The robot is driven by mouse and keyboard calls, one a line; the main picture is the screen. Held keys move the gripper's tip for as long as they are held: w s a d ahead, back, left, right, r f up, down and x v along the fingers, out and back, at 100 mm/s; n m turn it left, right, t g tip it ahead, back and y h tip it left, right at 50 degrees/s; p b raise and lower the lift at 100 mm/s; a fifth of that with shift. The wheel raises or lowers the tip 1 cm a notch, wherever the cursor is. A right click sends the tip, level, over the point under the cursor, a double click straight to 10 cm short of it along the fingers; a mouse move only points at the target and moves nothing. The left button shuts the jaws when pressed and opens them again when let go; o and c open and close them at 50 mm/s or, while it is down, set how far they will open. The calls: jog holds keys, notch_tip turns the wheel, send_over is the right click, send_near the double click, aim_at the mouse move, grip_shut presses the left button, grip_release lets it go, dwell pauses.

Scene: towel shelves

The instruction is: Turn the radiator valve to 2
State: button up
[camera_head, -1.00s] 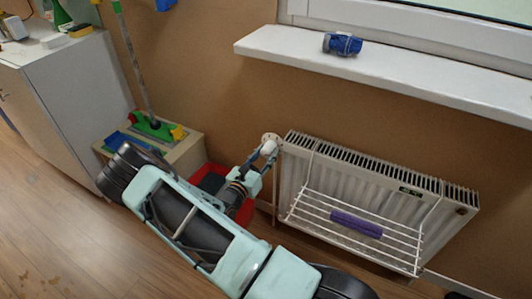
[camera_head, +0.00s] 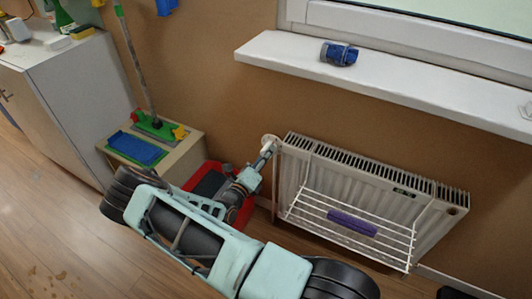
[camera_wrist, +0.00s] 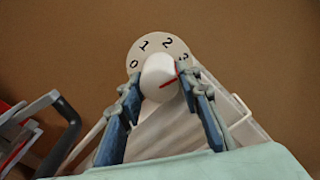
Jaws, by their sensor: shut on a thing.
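The radiator valve is a white knob (camera_wrist: 158,70) in front of a pale round dial (camera_wrist: 165,43) marked 0, 1, 2 and 3 in the wrist view. The red mark on the knob points right and slightly up, toward the side of the 3. My gripper (camera_wrist: 160,84) has one blue-grey finger on each side of the knob and is shut on it. In the head view my gripper (camera_head: 264,157) is at the upper left corner of the radiator (camera_head: 345,178), where it mostly hides the knob.
A white wire rack (camera_head: 310,215) with a purple roll (camera_head: 352,223) hangs on the radiator's front. A red bin (camera_head: 240,218) stands beneath my arm. The windowsill (camera_head: 400,75) with a blue item (camera_head: 338,54) juts out above. A low wooden cabinet (camera_head: 180,170) stands left.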

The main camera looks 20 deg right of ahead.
jog(key=n, duration=0.4)
jog(key=shift+p, duration=0.4)
jog(key=shift+n, duration=2.1)
jog(key=o, duration=1.2)
jog(key=shift+c, duration=0.2)
jog(key=v, duration=1.2)
